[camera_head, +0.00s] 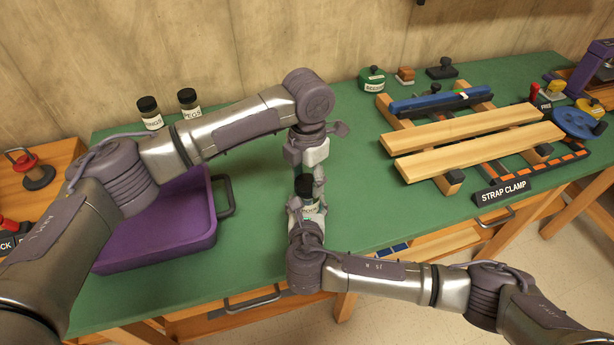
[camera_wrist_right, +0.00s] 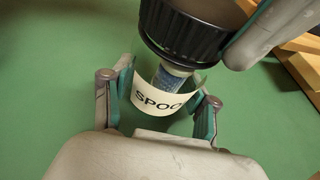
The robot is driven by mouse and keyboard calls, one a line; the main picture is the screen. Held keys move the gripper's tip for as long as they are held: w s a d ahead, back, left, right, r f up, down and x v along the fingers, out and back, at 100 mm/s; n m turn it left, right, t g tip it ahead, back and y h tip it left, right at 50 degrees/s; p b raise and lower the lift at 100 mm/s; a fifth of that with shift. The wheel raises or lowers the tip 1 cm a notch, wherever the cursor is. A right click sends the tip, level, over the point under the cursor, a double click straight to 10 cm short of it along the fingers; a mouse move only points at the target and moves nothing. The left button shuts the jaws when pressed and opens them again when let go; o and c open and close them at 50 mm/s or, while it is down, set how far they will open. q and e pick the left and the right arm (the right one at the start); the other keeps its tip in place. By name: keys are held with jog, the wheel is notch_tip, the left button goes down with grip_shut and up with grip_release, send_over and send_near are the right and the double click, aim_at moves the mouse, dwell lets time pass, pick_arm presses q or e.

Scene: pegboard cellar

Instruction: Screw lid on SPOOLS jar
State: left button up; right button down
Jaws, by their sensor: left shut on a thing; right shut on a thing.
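The SPOOLS jar (camera_head: 308,210) stands upright near the middle of the green bench. Its white label, reading "SPOO", faces the right wrist view (camera_wrist_right: 158,98), with something blue showing through the glass above it. My right gripper (camera_head: 306,207) is shut around the jar, one finger on each side. The black ribbed lid (camera_head: 304,184) is over the jar's mouth; it looms large in the right wrist view (camera_wrist_right: 190,32). My left gripper (camera_head: 311,174) comes from above and is shut on the lid. I cannot tell whether the threads are engaged.
A purple tray (camera_head: 212,222) lies left of the jar. Two black-lidded jars, one (camera_head: 149,112) beside another (camera_head: 189,104), stand behind it. A strap clamp rack with wooden boards (camera_head: 470,142) fills the right side. Green bench (camera_head: 352,215) is bare between jar and rack.

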pick_arm(q)
jog(key=shift+m, duration=0.8)
jog(key=o, duration=0.8)
jog(key=shift+o, duration=0.2)
jog(key=shift+r, duration=2.3)
jog(key=shift+c, duration=0.5)
